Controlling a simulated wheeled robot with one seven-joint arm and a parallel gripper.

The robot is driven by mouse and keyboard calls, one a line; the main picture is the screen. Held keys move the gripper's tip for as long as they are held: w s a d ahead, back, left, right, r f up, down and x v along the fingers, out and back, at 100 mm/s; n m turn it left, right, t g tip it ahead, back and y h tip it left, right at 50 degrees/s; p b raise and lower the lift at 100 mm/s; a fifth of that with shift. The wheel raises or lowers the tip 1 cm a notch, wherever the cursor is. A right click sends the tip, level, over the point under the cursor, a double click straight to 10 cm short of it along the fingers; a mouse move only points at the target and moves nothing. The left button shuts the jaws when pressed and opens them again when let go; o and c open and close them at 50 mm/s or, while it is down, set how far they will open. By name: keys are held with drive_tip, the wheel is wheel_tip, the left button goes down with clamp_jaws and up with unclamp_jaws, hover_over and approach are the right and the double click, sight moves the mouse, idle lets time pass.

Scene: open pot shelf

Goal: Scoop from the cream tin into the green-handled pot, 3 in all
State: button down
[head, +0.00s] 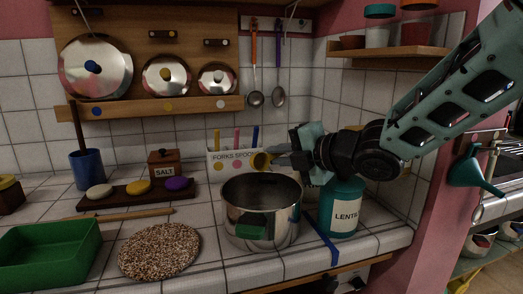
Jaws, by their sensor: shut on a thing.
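The steel pot (262,215) with a green handle (251,232) stands open on the tiled counter, near its right end. My gripper (284,158) is above the pot's back rim, shut on a yellow scoop (262,160). The scoop is over the back of the pot, apart from it; what it holds cannot be made out. The pot's contents are hidden from this angle. A pale sliver (312,190) shows between the pot and the teal lentil tin; it may be the cream tin, mostly hidden behind the pot and my gripper.
The teal lentil tin (340,213) stands right of the pot, under my arm. A cream forks-and-spoons box (216,163) is behind. A speckled round mat (160,250), a green tray (50,255) and a rolling pin (125,215) lie left. A blue strip (322,241) crosses the counter.

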drive_tip(key=shift+r+m+g+h+p, duration=0.45)
drive_tip(key=shift+g+h+p, duration=0.55)
drive_tip(key=shift+p, duration=3.35)
drive_tip(key=g+h+p, duration=0.1)
drive_tip(key=p, duration=0.5)
drive_tip(key=h+p, duration=0.1)
drive_tip(key=p, duration=0.5)
drive_tip(key=shift+r+m+g+h, duration=0.35)
drive_tip(key=shift+g+h, duration=0.05)
drive_tip(key=g+h+p, duration=0.1)
drive_tip(key=p, duration=1)
drive_tip(key=m+g+h+p, duration=0.1)
drive_tip(key=g+h+p, duration=0.1)
drive_tip(key=p, duration=0.9)
drive_tip(key=shift+r+p, duration=0.35)
drive_tip(key=shift+p, duration=0.05)
drive_tip(key=g+h, duration=0.3)
drive_tip(key=shift+r+m, duration=0.15)
drive_tip(key=shift+m, duration=0.25)
